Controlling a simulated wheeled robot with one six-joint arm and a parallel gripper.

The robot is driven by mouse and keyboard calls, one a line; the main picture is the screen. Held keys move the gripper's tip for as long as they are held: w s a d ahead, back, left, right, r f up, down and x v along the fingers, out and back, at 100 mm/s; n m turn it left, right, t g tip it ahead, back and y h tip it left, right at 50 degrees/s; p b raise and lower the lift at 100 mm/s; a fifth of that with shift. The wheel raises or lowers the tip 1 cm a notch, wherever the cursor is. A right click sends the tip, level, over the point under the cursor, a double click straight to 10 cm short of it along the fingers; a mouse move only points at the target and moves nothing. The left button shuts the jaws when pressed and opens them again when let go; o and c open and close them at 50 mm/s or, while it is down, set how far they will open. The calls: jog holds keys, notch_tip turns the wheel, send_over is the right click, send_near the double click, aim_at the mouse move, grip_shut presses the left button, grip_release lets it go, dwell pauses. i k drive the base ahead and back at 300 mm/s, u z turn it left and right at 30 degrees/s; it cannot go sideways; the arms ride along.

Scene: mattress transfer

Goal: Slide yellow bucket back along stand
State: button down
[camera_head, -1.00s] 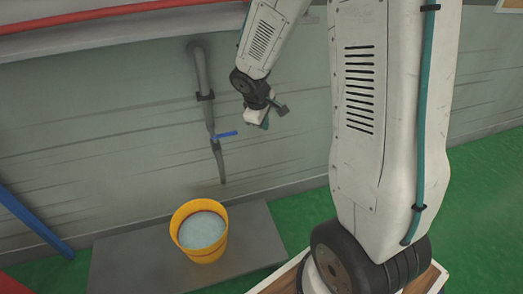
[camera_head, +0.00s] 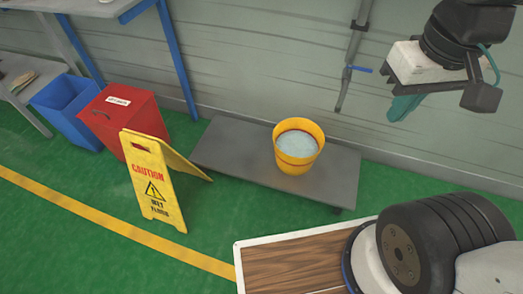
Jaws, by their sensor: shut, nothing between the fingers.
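The yellow bucket (camera_head: 298,164) stands upright on the low grey stand (camera_head: 232,148), right of its middle. Pale bluish-grey contents show inside the bucket's rim. The stand lies on the green floor along the wall. My gripper (camera_head: 404,107) is at the upper right, in front of the wall, to the right of the bucket and apart from it. Its teal fingers point down and to the left, and it is shut and empty. The fingertips are small in the picture.
A yellow caution sign (camera_head: 152,182) stands on the floor by the stand's left end. A red bin (camera_head: 112,117) and a blue bin (camera_head: 66,107) are further left. A pipe with a blue-handled tap (camera_head: 348,75) hangs on the wall behind and right of the bucket.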

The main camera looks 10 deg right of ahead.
aim_at(297, 142)
jog(key=z, duration=0.1)
jog(key=k, duration=0.25)
jog(key=u, duration=1.2)
jog(key=i, duration=1.4)
jog(key=z, duration=0.7)
